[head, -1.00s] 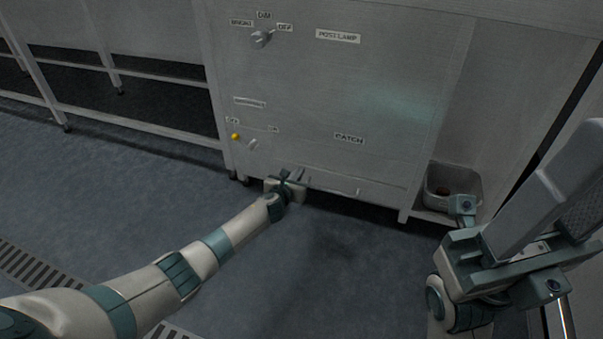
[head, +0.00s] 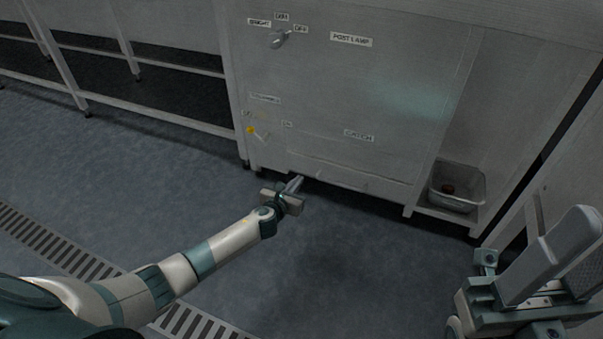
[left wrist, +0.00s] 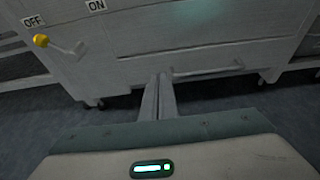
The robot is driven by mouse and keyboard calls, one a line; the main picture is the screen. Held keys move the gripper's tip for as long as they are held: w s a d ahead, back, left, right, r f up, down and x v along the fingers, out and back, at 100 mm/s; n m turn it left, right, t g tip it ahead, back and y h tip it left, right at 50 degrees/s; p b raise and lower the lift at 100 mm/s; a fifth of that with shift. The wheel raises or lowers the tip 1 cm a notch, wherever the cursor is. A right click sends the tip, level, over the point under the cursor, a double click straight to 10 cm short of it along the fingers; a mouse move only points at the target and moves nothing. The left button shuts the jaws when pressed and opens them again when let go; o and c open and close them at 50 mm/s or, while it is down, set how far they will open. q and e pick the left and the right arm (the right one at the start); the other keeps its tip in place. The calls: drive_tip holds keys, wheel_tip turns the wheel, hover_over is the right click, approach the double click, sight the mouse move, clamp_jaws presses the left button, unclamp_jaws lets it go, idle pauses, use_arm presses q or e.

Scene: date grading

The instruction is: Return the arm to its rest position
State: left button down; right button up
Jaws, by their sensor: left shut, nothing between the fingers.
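My left arm reaches in from the left in the head view, and my left gripper (head: 295,184) is in front of the lower edge of the grey cabinet (head: 330,115). Its fingers are shut with nothing between them. In the left wrist view the closed fingers (left wrist: 158,98) point at the drawer front with its bar handle (left wrist: 208,70), apart from it as far as I can tell. My right gripper (head: 550,255) shows at the right edge of the head view; whether its jaws are open or shut is unclear.
A rotary knob (head: 280,39) sits high on the cabinet. A yellow-tipped switch (left wrist: 41,41) by OFF and ON labels is lower left. A metal bin (head: 458,200) with a dark red item stands on a low shelf at right. Open floor lies in front.

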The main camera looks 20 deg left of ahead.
use_arm(q)
drive_tip(key=shift+s+r, duration=0.15)
drive_tip(key=shift+s, duration=0.45)
drive_tip(key=shift+w, duration=0.2)
